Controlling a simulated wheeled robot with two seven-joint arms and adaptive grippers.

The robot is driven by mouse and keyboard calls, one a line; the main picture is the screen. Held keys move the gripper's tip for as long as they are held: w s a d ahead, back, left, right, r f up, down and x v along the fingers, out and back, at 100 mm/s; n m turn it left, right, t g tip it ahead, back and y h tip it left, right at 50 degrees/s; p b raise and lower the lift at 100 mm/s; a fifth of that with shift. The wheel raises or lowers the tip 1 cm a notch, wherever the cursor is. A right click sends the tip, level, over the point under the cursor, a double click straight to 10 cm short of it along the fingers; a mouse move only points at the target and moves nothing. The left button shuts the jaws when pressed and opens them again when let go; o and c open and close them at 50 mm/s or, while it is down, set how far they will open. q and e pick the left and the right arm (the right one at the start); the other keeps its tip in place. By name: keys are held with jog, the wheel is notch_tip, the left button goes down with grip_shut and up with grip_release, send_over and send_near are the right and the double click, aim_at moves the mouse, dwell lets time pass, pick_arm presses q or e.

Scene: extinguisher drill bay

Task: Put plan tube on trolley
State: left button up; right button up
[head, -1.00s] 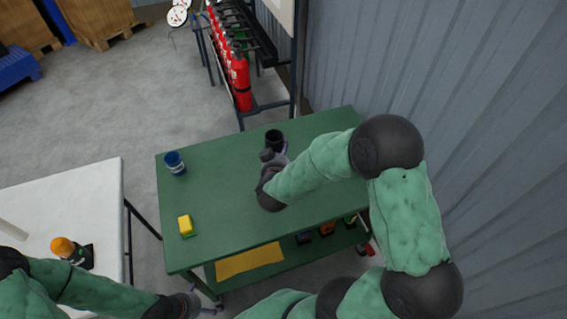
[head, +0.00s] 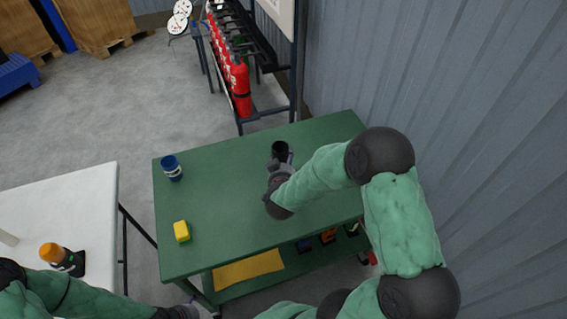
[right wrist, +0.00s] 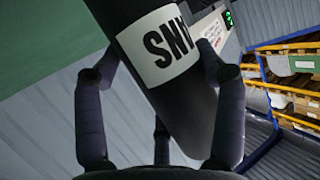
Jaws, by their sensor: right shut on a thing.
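The plan tube (head: 280,150) is a black cylinder, seen nearly end-on in the head view. In the right wrist view the tube (right wrist: 165,50) fills the middle, tilted, with a white label of black letters. My right gripper (head: 279,166) is shut around it, fingers on both sides. The green trolley (head: 225,185) has a flat top and a lower shelf. The tube shows over its far middle part; whether it touches the top I cannot tell. My left gripper (head: 190,312) is at the bottom edge, mostly cut off, so its opening is hidden.
On the trolley's left side stand a blue cup-like can (head: 172,168) and a yellow block (head: 182,231). A white table (head: 60,200) bears an orange-topped item (head: 52,254). Red extinguishers (head: 238,88) hang behind. A corrugated wall (head: 450,100) bounds the right.

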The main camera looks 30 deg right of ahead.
jog(key=shift+f, duration=0.15)
jog(key=o, duration=1.7)
jog(key=shift+p+v, duration=2.1)
jog(key=shift+v, duration=4)
jog(key=shift+d, duration=0.1)
